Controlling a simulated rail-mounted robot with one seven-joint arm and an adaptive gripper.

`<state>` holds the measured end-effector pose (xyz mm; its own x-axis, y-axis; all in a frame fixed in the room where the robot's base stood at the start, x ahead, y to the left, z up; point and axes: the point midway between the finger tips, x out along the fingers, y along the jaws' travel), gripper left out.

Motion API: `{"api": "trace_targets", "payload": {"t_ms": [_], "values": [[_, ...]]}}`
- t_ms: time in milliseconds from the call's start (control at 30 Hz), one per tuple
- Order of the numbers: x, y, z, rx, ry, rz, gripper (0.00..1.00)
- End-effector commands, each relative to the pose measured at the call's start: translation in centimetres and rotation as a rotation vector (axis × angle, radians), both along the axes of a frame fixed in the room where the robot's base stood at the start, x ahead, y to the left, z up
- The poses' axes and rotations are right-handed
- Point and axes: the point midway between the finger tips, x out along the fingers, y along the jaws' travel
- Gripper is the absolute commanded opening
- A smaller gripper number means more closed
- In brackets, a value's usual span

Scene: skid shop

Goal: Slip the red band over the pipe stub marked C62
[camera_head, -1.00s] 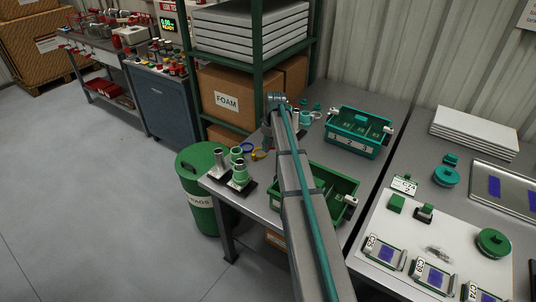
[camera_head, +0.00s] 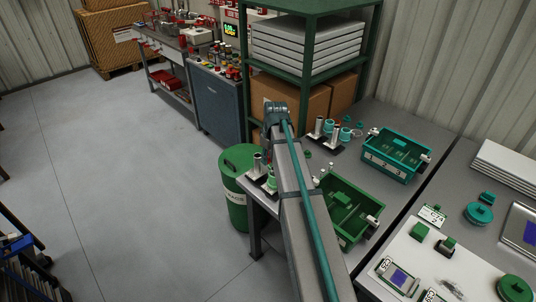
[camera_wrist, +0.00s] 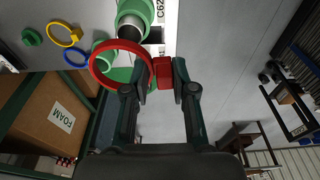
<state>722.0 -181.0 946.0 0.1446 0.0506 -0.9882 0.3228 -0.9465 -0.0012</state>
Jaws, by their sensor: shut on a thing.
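The red band (camera_wrist: 92,70) is a ring with a block-like tab (camera_wrist: 163,72). My gripper (camera_wrist: 163,76) is shut on that tab, and the ring sticks out to the left. The stub marked C62 (camera_wrist: 131,14) is a green collared pipe at the top of the wrist view, beside its white label (camera_wrist: 160,12). The ring overlaps the picture just below this stub; I cannot tell its height over it. A second green pipe part (camera_wrist: 102,48) shows behind the ring. In the head view my arm hides the gripper and band; two stubs (camera_head: 258,164) show left of the arm.
A yellow band (camera_wrist: 62,35), a blue band (camera_wrist: 75,58) and a green knob (camera_wrist: 32,36) lie on the bench. A green bin (camera_head: 340,205) and a teal bin (camera_head: 397,155) stand right of my arm. A green drum (camera_head: 236,208) stands at the bench's left end.

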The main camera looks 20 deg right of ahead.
Motion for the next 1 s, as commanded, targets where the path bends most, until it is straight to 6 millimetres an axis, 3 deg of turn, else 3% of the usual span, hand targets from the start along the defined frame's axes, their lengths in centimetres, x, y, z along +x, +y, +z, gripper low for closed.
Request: {"api": "trace_targets", "payload": {"t_ms": [633,1000], "values": [[0.1,0.0,-4.4,0.001,0.000,-0.001,0.09],[0.1,0.0,-5.1,0.000,0.000,-0.001,0.09]]}}
